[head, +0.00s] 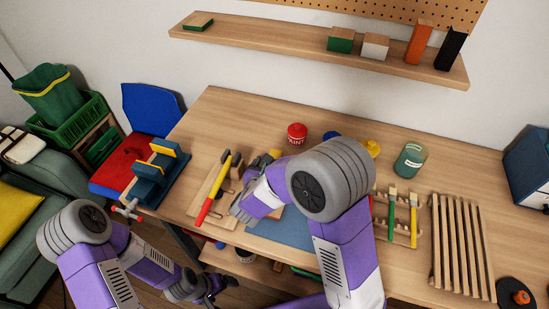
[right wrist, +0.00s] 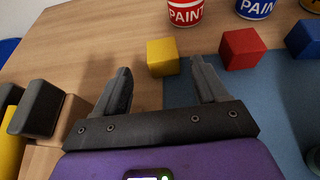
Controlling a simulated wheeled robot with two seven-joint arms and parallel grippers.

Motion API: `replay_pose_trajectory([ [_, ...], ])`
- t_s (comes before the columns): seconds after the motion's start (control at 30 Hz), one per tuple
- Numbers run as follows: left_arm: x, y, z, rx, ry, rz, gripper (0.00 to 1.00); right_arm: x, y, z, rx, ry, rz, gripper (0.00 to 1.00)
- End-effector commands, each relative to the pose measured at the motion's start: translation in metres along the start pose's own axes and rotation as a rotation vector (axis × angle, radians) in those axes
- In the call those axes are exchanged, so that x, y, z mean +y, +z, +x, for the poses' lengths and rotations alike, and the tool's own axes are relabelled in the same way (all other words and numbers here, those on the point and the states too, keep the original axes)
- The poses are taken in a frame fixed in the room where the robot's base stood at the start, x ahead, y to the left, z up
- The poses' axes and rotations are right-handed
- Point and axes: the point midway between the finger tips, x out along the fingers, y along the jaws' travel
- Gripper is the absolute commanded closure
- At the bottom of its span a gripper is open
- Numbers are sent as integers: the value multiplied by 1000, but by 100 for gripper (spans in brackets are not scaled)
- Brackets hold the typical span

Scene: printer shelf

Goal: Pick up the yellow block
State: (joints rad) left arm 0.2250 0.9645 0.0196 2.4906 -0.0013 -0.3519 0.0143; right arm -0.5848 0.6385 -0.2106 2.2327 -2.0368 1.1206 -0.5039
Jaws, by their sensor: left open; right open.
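The yellow block (right wrist: 162,57) stands on the wooden table in the right wrist view, at the edge of the blue mat (right wrist: 225,100). My right gripper (right wrist: 160,72) is open, with the block just beyond and between its fingertips, apart from both. My left gripper (head: 218,289) is open and empty, low in front of the table.
A red block (right wrist: 242,48) and a blue block (right wrist: 303,39) stand right of the yellow one. A red paint can (right wrist: 186,12) and a blue paint can (right wrist: 255,7) stand behind. A slatted rack (head: 460,245) lies at the table's right.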

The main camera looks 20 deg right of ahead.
Motion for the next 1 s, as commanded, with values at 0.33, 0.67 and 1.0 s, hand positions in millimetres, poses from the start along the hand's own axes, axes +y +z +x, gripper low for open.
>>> replay_pose_trajectory([
  [0.33, -4, -1, 12, 0, 0, 0, 11, -5, 3, 48, -1, -1, 0, 28],
  [0.67, -5, -1, 13, 0, 0, 0, 11, -4, 4, 60, 0, 1, -1, 28],
  [1.0, -5, -1, 13, 0, 0, 0, 11, -4, 4, 60, 0, 1, -1, 72],
])
